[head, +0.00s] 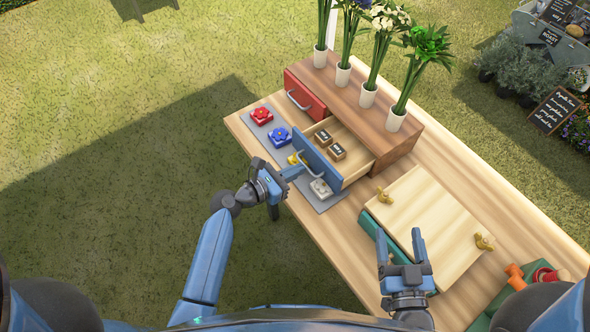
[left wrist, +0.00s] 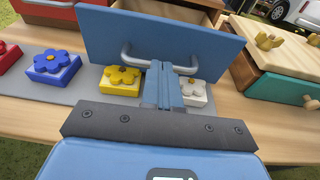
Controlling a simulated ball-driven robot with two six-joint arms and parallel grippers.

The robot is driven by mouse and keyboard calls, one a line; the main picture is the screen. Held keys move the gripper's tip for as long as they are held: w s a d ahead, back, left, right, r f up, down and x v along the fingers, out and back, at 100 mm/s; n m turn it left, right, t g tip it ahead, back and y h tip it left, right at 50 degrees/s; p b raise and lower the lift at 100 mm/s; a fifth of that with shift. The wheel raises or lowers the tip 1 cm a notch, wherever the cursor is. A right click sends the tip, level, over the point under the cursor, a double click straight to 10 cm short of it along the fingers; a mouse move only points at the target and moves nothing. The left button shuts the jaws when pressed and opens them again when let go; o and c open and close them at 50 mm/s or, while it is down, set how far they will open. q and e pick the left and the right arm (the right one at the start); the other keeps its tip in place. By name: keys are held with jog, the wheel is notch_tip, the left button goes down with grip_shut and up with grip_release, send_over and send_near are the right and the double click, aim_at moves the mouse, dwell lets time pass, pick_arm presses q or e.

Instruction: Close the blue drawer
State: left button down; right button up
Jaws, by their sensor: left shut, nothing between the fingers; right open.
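The blue drawer (head: 318,160) is pulled out of the wooden cabinet (head: 393,146), with two small dark-topped boxes (head: 330,144) inside. Its blue front with a grey handle also fills the upper middle of the left wrist view (left wrist: 160,38). My left gripper (head: 290,172) is shut and empty, with its fingertips at the drawer front by the handle; I cannot tell whether they touch it. In the left wrist view the closed fingers (left wrist: 164,85) overlap the middle of the handle (left wrist: 160,62). My right gripper (head: 402,248) is open and empty near the light wooden box lid.
A closed red drawer (head: 304,97) sits beside the blue one. Flower blocks, red (head: 261,115), blue (head: 279,136) and others, stand on a grey mat (head: 325,203) before the drawers. Vases (head: 396,118) stand on the cabinet. A lidded box (head: 425,215) is at right.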

aim_at(329, 159)
pick_arm(q)
jog(key=shift+d, duration=0.1)
jog(key=x, duration=0.4)
jog(key=r+p+x, duration=0.1)
jog(key=x, duration=0.3)
jog(key=r+x, duration=0.1)
jog(key=x, duration=0.2)
jog(key=shift+w+d+r, duration=0.1)
jog(key=shift+w+d, duration=0.25)
jog(key=shift+d, duration=0.2)
jog(key=shift+r, duration=0.2)
jog(key=shift+r, duration=0.1)
jog(key=shift+p, duration=0.45)
